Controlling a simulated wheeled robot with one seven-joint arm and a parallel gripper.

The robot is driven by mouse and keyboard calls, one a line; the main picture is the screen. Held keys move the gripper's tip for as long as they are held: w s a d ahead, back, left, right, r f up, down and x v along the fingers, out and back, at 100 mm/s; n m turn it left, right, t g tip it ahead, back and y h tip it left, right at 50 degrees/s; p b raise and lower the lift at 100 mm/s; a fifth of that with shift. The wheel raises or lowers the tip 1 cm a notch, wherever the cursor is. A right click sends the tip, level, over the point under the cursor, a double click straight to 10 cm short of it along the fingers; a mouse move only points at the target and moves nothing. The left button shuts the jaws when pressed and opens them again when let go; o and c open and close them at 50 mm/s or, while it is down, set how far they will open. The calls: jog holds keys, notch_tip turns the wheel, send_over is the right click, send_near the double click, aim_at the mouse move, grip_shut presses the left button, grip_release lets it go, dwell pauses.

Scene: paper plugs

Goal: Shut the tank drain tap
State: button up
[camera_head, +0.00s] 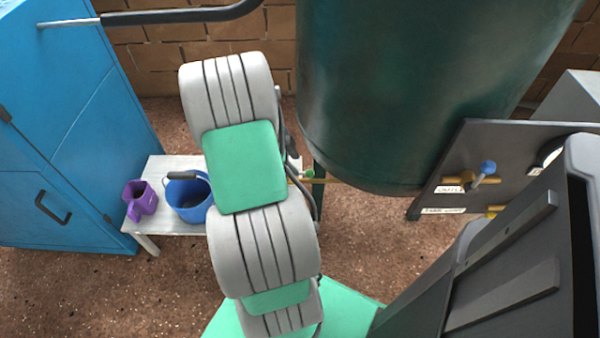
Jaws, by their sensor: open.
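The large dark green tank (400,90) stands at the upper middle and right. A small tap with a green knob (309,174) sits on a thin brass pipe (340,182) at the tank's lower left, partly behind my arm. A dark panel (475,145) to the right carries a brass tap with a blue knob (488,168). Another brass fitting (495,211) shows below it, partly covered. Two white labels (443,210) are on the panel, too small to read surely. I cannot tell whether any tap is open. My gripper is not visible; my arm's links fill the middle.
A pale low bench (155,172) on the left holds a blue bucket (187,208) and a purple jug (139,198). A blue cabinet (65,130) stands at far left, with a brick wall (160,60) behind. Speckled brown floor (365,235) is open below the tank.

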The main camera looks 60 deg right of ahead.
jog(key=b+x, duration=0.1)
jog(key=x, duration=0.5)
jog(key=shift+f, duration=0.25)
jog(key=shift+c, duration=0.3)
grip_shut()
jog(key=shift+s+d+r, duration=0.1)
dwell(0.6)
